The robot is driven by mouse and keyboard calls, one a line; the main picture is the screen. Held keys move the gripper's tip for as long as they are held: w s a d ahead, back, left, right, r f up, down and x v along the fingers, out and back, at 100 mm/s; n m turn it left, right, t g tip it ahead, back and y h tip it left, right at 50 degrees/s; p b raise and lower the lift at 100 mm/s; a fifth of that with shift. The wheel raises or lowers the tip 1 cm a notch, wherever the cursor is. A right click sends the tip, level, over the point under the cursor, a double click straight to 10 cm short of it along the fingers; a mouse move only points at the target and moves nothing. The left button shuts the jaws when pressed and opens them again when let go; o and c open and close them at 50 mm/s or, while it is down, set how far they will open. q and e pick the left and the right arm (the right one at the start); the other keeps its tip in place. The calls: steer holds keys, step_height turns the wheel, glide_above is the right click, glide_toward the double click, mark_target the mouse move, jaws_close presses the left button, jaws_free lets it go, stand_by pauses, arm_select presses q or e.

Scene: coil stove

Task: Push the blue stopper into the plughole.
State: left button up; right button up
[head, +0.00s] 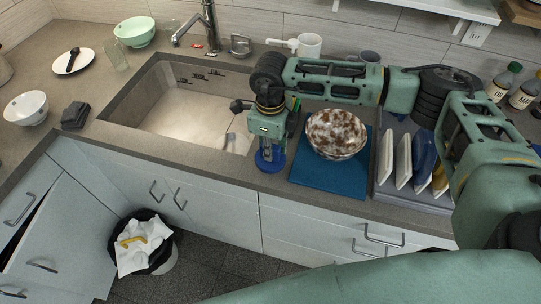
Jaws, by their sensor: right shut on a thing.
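The blue stopper (270,161) is a round blue piece at the counter's front edge, just right of the sink. My right gripper (271,146) points down from above and is shut on it. The gripper covers the upper part of the stopper, and I cannot tell whether the stopper touches the counter. The sink (190,118) is a rectangular basin with a pale bottom, to the left of the gripper. I cannot make out the plughole. My left gripper is not in view.
A blue mat (312,177) with a brown-and-white bowl (336,134) lies right of the gripper. A rack with upright plates (403,160) stands further right. The tap (209,30) rises behind the sink. A bin (146,243) stands on the floor.

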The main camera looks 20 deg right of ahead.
jaws_close()
